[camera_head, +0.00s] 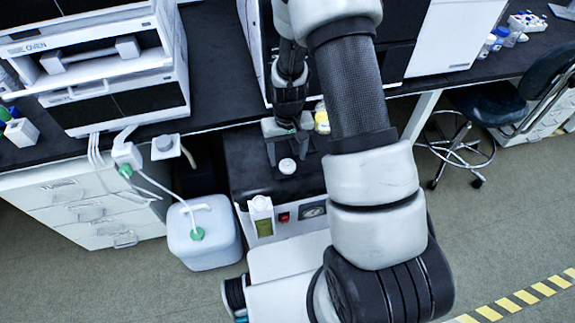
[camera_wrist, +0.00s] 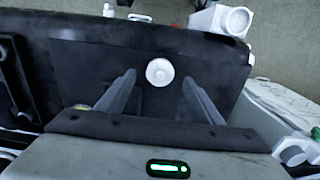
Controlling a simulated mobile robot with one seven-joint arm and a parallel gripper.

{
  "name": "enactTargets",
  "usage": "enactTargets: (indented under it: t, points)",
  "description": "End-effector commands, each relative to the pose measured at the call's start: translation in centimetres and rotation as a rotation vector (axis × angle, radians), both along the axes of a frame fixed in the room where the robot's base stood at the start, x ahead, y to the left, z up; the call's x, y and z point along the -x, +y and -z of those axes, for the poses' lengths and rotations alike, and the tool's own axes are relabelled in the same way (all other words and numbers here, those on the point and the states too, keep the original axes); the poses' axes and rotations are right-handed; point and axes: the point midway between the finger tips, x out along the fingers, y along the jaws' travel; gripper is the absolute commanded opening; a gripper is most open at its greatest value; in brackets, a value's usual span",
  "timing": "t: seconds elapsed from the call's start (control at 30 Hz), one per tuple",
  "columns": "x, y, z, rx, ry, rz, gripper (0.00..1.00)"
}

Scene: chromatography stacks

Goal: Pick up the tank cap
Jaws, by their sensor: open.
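The tank cap (camera_head: 287,166), a small round white piece, sits on the black top of a low machine (camera_head: 262,186). In the wrist view the cap (camera_wrist: 160,72) shows from above between and slightly beyond the fingertips. My gripper (camera_head: 286,154) is open and empty above the black top, just behind the cap in the head view. In the wrist view the two fingers of my gripper (camera_wrist: 159,80) are spread wide on either side of the cap, with gaps on both sides. The exact height of the fingertips over the cap is hard to tell.
A white tank (camera_head: 203,250) with a green fitting and hose stands on the floor left of the machine. A yellowish item (camera_head: 321,118) is near my gripper. The dark bench (camera_head: 215,75) runs behind.

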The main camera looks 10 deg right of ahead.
Motion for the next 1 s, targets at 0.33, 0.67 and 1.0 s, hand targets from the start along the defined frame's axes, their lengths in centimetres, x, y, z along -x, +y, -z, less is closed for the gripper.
enactTargets:
  t: [0.33,0.67,1.0]
  points:
    - [0.0,0.0,3.1,0.000,-0.001,0.000,0.61]
    - [0.0,0.0,3.1,0.000,-0.001,0.000,0.29]
    - [0.0,0.0,3.1,0.000,-0.001,0.000,0.18]
